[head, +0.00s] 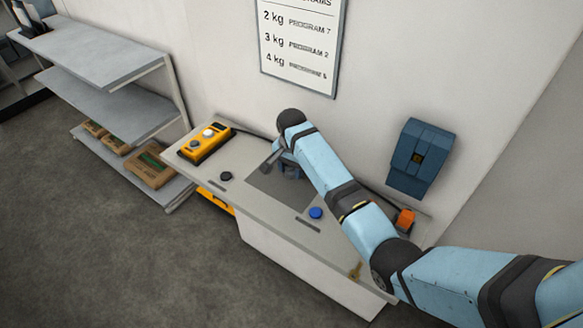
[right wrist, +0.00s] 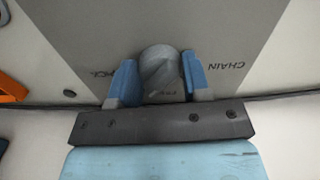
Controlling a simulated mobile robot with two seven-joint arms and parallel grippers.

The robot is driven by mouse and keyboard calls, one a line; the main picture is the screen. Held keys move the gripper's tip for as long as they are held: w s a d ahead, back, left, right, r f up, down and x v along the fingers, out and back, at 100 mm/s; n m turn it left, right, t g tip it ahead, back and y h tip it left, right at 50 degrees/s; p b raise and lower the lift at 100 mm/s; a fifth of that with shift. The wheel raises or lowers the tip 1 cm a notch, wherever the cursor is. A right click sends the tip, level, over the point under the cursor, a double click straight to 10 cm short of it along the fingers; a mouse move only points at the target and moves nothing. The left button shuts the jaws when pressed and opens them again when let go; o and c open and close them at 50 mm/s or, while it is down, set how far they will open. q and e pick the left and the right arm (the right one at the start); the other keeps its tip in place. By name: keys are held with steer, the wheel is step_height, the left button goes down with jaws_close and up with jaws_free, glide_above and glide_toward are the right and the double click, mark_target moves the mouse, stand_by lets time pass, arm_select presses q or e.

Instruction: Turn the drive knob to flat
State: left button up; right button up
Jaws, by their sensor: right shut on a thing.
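The drive knob (right wrist: 160,70) is a round grey knob with a line across its face, on a dark grey panel (right wrist: 85,25). My right gripper (right wrist: 160,84) is shut on it, one blue finger on each side. "CHAIN" reads upside down at one side of the knob; the lettering on the other side and below is partly hidden, so I cannot read which mark the knob points to. In the head view my right gripper (head: 289,170) is over the dark panel (head: 268,190) of the console, and my arm hides the knob. My left gripper is not in view.
The console (head: 239,157) also bears a yellow control box (head: 203,144), a black button (head: 226,176), a blue button (head: 316,212) and an orange item (head: 405,219). A blue wall box (head: 419,157) and program sign (head: 299,45) hang behind. A shelf rack (head: 97,52) stands left.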

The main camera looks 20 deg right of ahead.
steer(key=o, duration=0.9)
steer(key=shift+w, duration=0.1)
steer(key=shift+o, duration=0.2)
step_height(320, 180, up, 14)
steer(key=shift+f, duration=0.15)
stand_by(0.4)
